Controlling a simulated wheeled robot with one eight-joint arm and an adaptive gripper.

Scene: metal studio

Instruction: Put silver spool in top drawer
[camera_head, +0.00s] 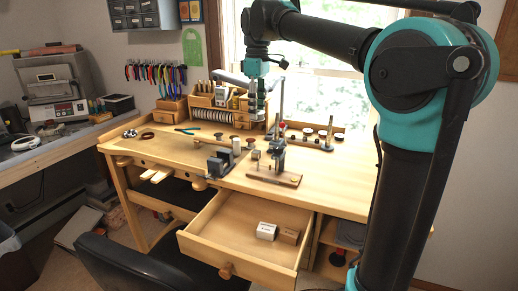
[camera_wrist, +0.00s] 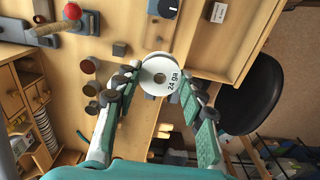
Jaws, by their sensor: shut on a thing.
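In the head view my gripper (camera_head: 258,108) points down over the back middle of the workbench; the spool is too small to make out there. The top drawer (camera_head: 213,254) is pulled open at the bench front, below and nearer than my gripper. It holds a white box (camera_head: 266,231) and a brown box (camera_head: 289,236) on its right side.
A vise-like tool (camera_head: 220,162) and a stand on a wooden base (camera_head: 280,172) stand on the workbench (camera_head: 335,180) behind the drawer. Small wooden organizers (camera_head: 212,112) line the back. A dark chair (camera_head: 140,265) is close to the drawer's left front. The drawer's left part is empty.

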